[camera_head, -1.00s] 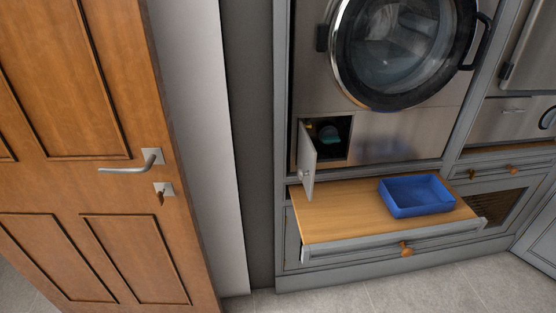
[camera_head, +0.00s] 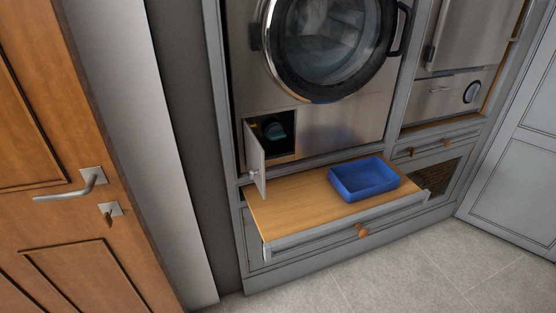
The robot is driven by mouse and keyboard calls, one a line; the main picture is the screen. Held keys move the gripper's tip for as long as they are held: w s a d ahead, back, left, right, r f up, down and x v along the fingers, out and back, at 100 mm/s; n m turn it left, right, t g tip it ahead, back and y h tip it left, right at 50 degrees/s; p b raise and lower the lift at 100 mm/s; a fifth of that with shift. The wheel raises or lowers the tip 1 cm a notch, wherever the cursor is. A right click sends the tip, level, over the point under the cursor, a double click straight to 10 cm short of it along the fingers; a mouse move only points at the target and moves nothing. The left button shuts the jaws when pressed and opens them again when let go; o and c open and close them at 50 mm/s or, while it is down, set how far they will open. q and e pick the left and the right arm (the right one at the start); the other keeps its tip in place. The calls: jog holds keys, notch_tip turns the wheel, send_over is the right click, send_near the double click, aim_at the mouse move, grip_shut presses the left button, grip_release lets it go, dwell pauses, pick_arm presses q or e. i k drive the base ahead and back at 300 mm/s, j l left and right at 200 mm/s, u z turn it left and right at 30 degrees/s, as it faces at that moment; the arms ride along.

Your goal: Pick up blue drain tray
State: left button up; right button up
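The blue drain tray (camera_head: 364,181) is a shallow open rectangular box. It sits upright on the right part of the pulled-out wooden shelf (camera_head: 294,203), below the washing machine. Its inside looks empty. Neither of my grippers is in the head view, and nothing touches the tray but the shelf under it.
The washing machine (camera_head: 333,45) stands above the shelf. Its small filter flap (camera_head: 255,157) is open and sticks out over the shelf's left end. A wooden door (camera_head: 60,190) stands at the left. The tiled floor (camera_head: 400,265) in front is clear.

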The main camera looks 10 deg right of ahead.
aim_at(360, 180)
jog(key=i+l, duration=0.2)
jog(key=l, duration=0.15)
jog(key=i+l+u, duration=0.15)
jog(key=i+l, duration=0.2)
jog(key=l, duration=0.3)
jog(key=i+l+u, duration=0.15)
jog(key=l, duration=0.2)
